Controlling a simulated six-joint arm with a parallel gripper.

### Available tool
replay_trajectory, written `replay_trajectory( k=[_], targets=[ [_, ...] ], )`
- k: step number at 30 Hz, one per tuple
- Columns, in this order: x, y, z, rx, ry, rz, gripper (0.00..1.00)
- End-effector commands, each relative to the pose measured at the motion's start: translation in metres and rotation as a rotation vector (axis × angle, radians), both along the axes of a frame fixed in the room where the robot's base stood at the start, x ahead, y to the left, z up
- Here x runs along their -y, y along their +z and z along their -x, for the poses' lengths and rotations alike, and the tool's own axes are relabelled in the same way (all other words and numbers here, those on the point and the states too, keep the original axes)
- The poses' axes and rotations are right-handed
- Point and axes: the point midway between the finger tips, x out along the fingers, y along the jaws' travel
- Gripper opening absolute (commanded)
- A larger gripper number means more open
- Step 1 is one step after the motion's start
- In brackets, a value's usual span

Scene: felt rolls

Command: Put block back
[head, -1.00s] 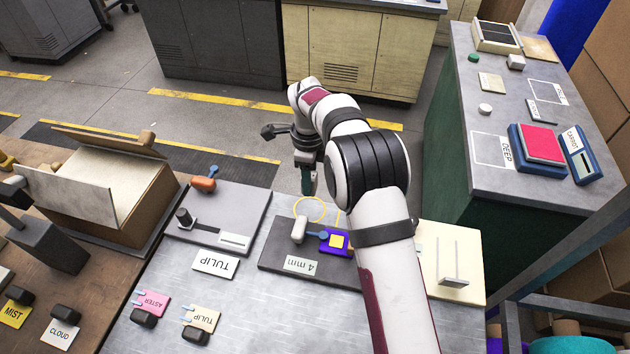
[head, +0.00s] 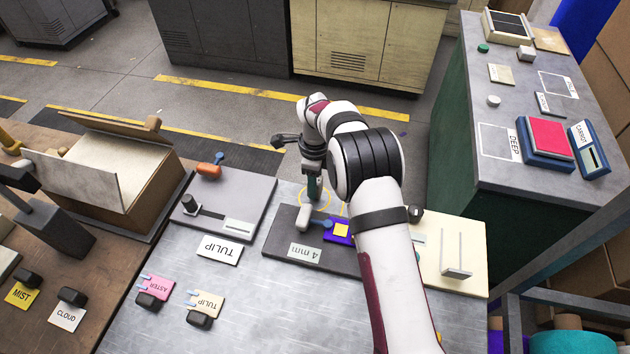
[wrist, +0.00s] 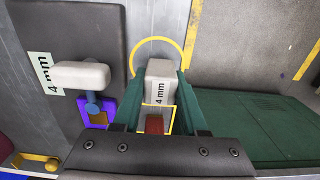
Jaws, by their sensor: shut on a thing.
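My gripper (wrist: 160,78) has green fingers shut on a pale grey block (wrist: 158,70) labelled "4 mm" in the wrist view. The block overlaps a yellow circle outline (wrist: 181,49), with a yellow square outline (wrist: 173,107) beside it. I cannot tell whether the block touches the surface. In the head view my gripper (head: 314,188) is over the circle (head: 327,200), and the block is not clearly visible. A dark board (head: 272,243) labelled "4 mm" lies beside it, with a white handle (head: 302,219) and a purple piece (head: 338,232) bearing a yellow square.
TULIP and ASTER tags are on the metal table (head: 265,300). A cream board (head: 430,240) is partly behind my arm. A dark red item (wrist: 154,124) shows between my fingers, unclear.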

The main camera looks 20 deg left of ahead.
Motion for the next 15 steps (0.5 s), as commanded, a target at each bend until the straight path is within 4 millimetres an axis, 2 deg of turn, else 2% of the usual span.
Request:
replay_trajectory(
  k=[15],
  targets=[
    [-0.0001,-0.0060,-0.0001,0.000,0.000,0.000,0.00]
  ],
)
